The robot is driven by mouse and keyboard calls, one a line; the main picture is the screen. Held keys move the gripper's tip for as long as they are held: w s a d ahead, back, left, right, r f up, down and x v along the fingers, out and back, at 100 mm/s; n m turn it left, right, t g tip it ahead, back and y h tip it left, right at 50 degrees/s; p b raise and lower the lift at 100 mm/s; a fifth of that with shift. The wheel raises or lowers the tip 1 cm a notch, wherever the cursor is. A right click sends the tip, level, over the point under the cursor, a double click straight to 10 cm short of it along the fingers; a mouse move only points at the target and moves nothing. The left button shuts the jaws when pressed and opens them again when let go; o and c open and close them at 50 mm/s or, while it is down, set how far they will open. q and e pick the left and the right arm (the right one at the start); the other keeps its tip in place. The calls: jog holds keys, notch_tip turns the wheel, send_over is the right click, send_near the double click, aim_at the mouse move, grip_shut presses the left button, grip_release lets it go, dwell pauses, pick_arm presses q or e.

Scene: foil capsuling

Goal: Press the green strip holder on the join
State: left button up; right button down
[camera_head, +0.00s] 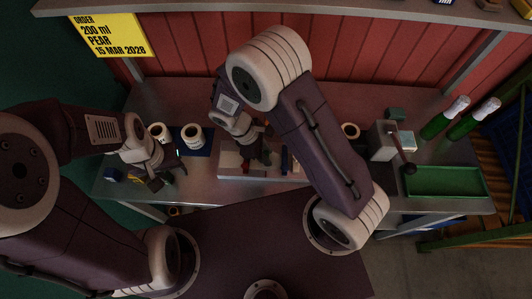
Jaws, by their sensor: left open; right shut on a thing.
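My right gripper (257,146) reaches down over a pale work board (231,160) at the middle of the bench. It is shut on a small dark green piece (264,157), which looks like the green strip holder. My forearm and the gripper hide much of it, and I cannot tell whether it touches the work below. The join is too small and dark to make out. A small red part (247,169) and a blue part (285,161) show on the board. My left gripper (165,178) is open and empty over the left end of the bench.
Two white cups (192,137) stand at the back left, on or beside a blue mat. A grey box (382,141), a green tray (445,181) and two green bottles (443,119) are at the right. A yellow order sign (112,35) hangs at the back left.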

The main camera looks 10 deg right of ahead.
dwell(0.4)
notch_tip(320, 180, up, 7)
jog(key=p, duration=0.7)
dwell(0.4)
